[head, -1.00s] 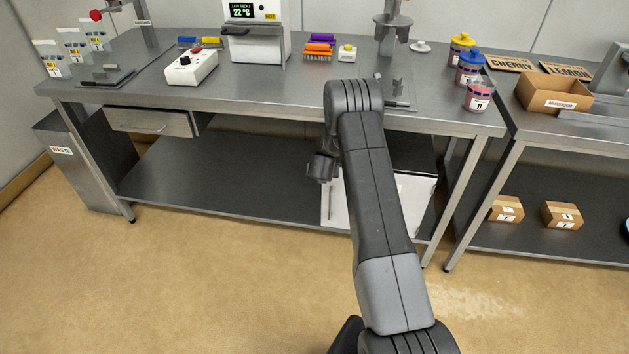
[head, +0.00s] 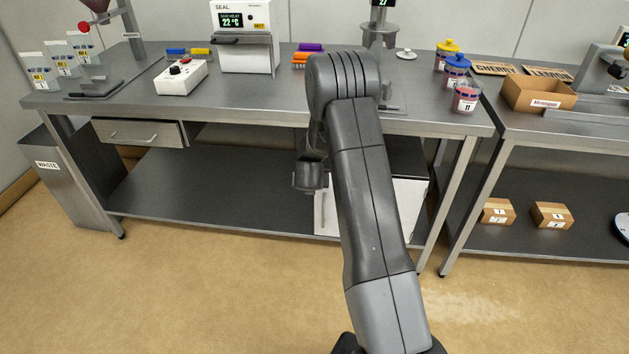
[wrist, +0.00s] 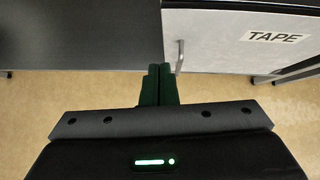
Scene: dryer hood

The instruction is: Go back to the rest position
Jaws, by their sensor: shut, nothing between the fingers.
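My gripper (wrist: 158,85) shows in the wrist view with its two dark green fingers together and nothing between them. It points toward the lower shelf (wrist: 80,35) of the bench and a white box labelled TAPE (wrist: 225,40). In the head view my arm rises in front of the bench and bends at its top; the gripper's fingertips are hidden there behind my own arm. The white box (head: 411,205) stands on the lower shelf, partly covered by my arm.
The steel bench (head: 240,104) holds a seal machine (head: 245,55), a white control box (head: 181,78) and several lidded jars (head: 466,97). A second table at right carries an open carton (head: 538,94). A waste bin (head: 70,190) stands at left. The floor in front is clear.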

